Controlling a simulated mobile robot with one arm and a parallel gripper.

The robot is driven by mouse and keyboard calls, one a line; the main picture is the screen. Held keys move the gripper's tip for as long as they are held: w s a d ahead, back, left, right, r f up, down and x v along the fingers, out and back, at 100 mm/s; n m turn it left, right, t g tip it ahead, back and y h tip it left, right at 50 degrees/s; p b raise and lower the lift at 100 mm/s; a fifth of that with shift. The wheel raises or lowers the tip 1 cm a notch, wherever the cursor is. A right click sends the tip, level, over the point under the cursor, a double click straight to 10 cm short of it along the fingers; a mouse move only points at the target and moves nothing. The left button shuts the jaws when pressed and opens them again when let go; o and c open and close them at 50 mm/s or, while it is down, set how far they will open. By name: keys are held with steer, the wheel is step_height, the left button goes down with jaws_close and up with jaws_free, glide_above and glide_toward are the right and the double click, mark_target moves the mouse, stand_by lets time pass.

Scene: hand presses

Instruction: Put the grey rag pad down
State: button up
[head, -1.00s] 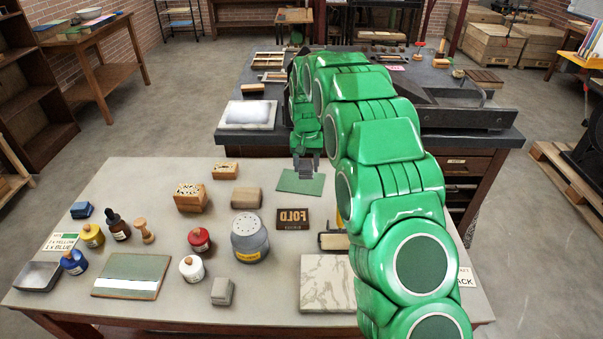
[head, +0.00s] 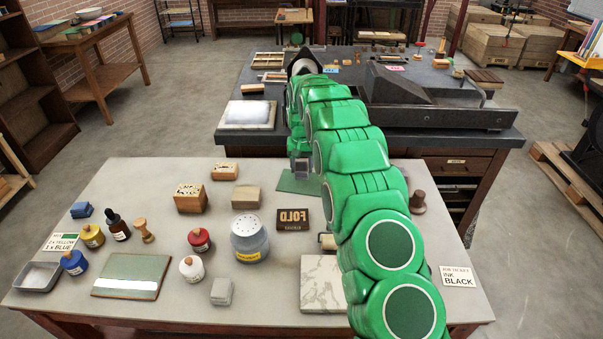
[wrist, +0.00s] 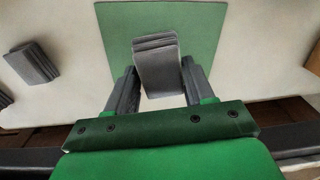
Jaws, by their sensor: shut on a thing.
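The grey rag pad (wrist: 157,65) is a small folded, layered block between the fingers of my gripper (wrist: 155,88) in the wrist view. The gripper is shut on it. The pad shows in front of a flat green mat (wrist: 205,30); I cannot tell whether it touches the mat. In the head view my gripper (head: 300,170) is at the far edge of the front table, over the left part of the green mat (head: 297,184). My arm hides part of the mat there.
Another grey layered piece (wrist: 33,62) lies left of the mat in the wrist view. The dark stone bench (head: 450,140) stands behind.

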mark_target(301, 172)
steer(key=shift+w+f, duration=0.35)
steer(key=shift+f, duration=1.5)
steer(key=shift+f, duration=0.1)
steer(key=o, duration=1)
